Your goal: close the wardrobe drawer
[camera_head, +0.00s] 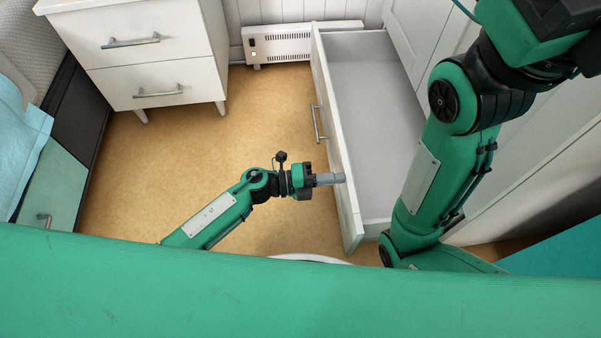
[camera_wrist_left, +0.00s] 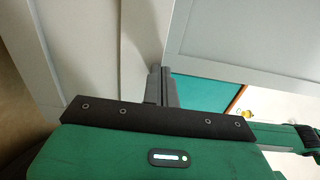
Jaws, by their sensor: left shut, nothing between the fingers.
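The wardrobe drawer (camera_head: 378,120) is pulled out, and its grey inside looks empty. Its white front (camera_head: 332,135) faces left and carries a metal bar handle (camera_head: 318,123). The white wardrobe (camera_head: 425,35) stands to its right. My left gripper (camera_head: 338,178) is shut and empty, pointing right at the drawer front, nearer to me than the handle. Its fingertips overlap the front in the head view; I cannot tell whether they touch it. The shut fingers (camera_wrist_left: 161,86) also show against pale panels in the left wrist view. My right gripper is out of view.
A white cabinet with drawers (camera_head: 150,60) stands at the back left, and a low white heater (camera_head: 295,45) at the back wall. A bed with blue cloth (camera_head: 25,140) is at the left edge. My right arm covers part of the wardrobe.

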